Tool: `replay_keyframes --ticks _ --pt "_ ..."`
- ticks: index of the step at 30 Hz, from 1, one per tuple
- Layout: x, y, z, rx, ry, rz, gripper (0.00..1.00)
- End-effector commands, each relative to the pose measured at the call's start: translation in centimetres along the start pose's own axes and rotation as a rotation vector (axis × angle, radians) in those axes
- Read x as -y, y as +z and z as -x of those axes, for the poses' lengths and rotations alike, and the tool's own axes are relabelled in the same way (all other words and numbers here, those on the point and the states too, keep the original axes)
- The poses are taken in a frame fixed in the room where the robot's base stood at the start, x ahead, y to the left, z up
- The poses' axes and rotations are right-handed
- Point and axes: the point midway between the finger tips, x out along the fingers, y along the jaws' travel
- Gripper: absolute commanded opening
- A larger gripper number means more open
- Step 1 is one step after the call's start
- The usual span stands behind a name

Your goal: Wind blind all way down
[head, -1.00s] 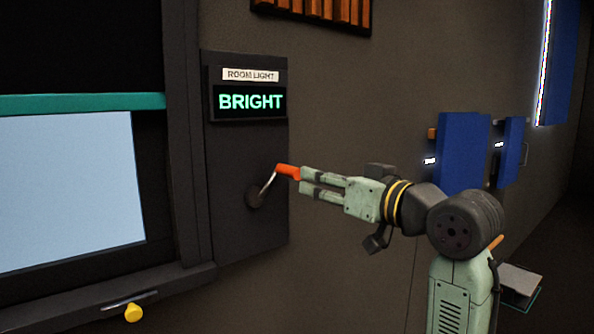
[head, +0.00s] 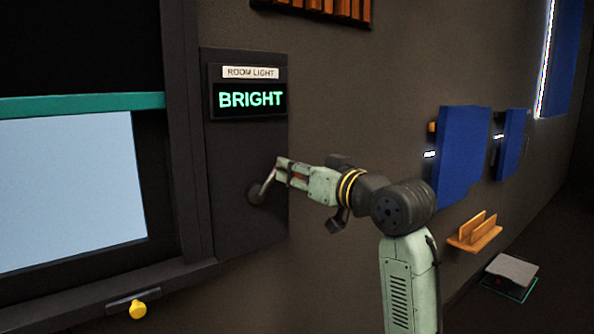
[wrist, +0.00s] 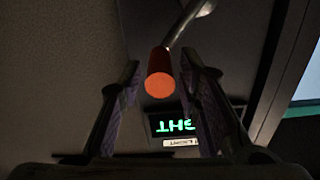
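The crank (head: 265,186) on the dark wall panel has a metal arm pointing up and right from its hub. Its orange knob (wrist: 160,86) shows between my fingers in the wrist view; my gripper hides it in the head view. My gripper (head: 283,170) is open around the knob, with gaps visible beside it. The black blind (head: 75,45) covers the upper part of the window, its teal bottom bar (head: 80,105) at about mid-height. The pale blue pane (head: 65,190) shows below. The display (head: 250,100) reads BRIGHT, under a ROOM LIGHT label (head: 250,72).
A sill (head: 110,295) with a yellow knob (head: 138,309) juts out under the window. Blue panels (head: 465,155), a wooden holder (head: 474,232) and a book-like item (head: 513,268) are on the right. A slatted wooden rack (head: 315,8) hangs above.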

Motion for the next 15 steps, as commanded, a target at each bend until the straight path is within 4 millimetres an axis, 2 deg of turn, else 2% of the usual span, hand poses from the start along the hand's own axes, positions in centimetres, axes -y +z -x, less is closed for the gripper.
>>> replay_keyframes --ticks 2,12,15 --pt "0.00 0.00 0.01 0.000 0.000 0.000 0.24" --pt "0.01 -0.01 0.02 0.000 0.000 0.000 0.01" --pt "0.02 -0.01 0.02 0.000 0.000 0.000 0.00"
